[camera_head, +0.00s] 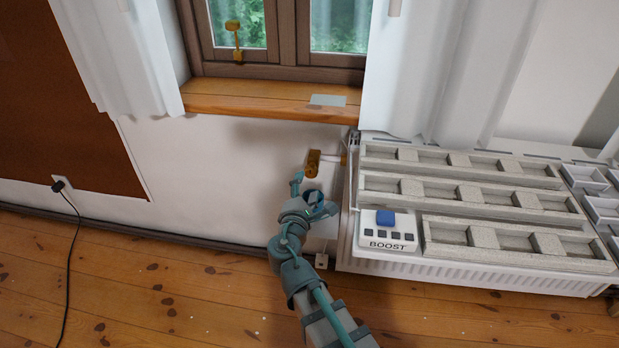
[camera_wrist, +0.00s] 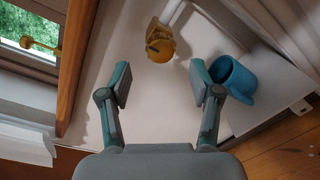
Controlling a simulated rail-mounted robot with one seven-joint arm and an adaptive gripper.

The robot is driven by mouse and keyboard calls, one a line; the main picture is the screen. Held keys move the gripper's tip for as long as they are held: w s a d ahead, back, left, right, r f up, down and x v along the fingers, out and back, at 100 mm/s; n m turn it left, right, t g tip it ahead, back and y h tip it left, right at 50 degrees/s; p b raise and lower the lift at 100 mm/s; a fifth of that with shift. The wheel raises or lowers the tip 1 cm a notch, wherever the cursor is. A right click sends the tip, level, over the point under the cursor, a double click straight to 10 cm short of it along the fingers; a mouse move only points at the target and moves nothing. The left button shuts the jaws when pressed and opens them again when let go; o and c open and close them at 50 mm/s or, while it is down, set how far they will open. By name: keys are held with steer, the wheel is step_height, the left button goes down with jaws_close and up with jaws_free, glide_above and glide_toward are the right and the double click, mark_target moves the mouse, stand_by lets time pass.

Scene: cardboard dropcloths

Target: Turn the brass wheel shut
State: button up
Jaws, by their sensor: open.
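The brass wheel (camera_head: 313,163) sits on the white pipe at the left end of the radiator, below the window sill. In the wrist view the brass wheel (camera_wrist: 160,45) is beyond my fingertips, roughly midway between them, with clear space between. My gripper (camera_wrist: 162,82) is open and empty, its two fingers spread wide. In the head view my gripper (camera_head: 298,184) is just below and left of the wheel and is partly hidden by my arm.
A blue mug (camera_wrist: 235,78) stands close to my right-hand finger, on a white surface. The radiator (camera_head: 400,262) carries stone-coloured trays and a BOOST panel (camera_head: 388,232). The wooden sill (camera_head: 250,100) is above. A brass window handle (camera_head: 236,40) is higher up.

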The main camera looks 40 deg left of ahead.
steer(key=v, duration=0.5)
steer(key=shift+s+d, duration=0.1)
stand_by(0.3)
